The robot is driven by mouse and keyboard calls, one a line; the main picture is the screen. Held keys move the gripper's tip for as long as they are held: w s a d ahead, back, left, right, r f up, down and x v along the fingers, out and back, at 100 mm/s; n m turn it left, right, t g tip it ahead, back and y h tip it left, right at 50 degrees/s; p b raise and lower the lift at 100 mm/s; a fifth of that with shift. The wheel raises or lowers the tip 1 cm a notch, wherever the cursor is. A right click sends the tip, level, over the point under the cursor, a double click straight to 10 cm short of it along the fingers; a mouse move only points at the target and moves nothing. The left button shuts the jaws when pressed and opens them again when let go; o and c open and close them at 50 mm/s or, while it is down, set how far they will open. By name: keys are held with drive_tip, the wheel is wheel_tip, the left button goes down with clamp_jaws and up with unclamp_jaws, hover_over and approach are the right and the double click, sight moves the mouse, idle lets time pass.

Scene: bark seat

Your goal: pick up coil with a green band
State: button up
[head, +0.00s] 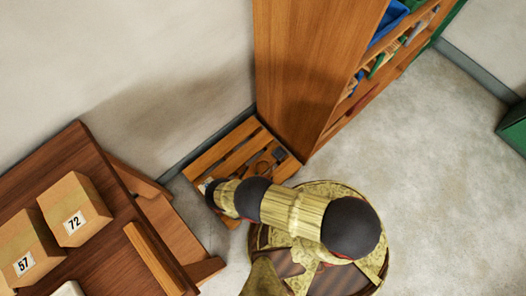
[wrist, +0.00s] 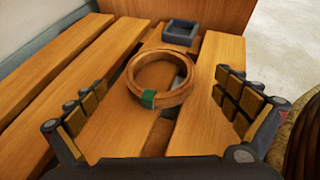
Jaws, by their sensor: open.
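In the wrist view, a brown coil (wrist: 152,70) with a green band (wrist: 148,98) on its near side lies flat on a slatted wooden seat (wrist: 60,72). My gripper (wrist: 163,88) is open, with one finger to the left of the coil and one to the right. Neither finger appears to touch it. In the head view, the seat (head: 238,150) stands low against the wall, and my arm reaches over it. The coil shows only small and partly there, and my fingers are hard to make out.
A small dark grey square tray (wrist: 181,32) lies on the slats beyond the coil. A tall wooden shelf (head: 310,60) stands right behind the seat. A wooden desk (head: 110,225) with numbered boxes (head: 74,208) is at the left. Open floor (head: 430,150) lies to the right.

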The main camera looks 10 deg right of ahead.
sight(266, 163)
drive_tip(key=shift+b+x, duration=0.55)
drive_tip(key=shift+x, duration=1.4)
drive_tip(key=shift+c, duration=0.7)
drive_tip(key=shift+s, duration=0.1)
drive_tip(key=c, duration=0.7)
drive_tip(key=shift+c, duration=0.8)
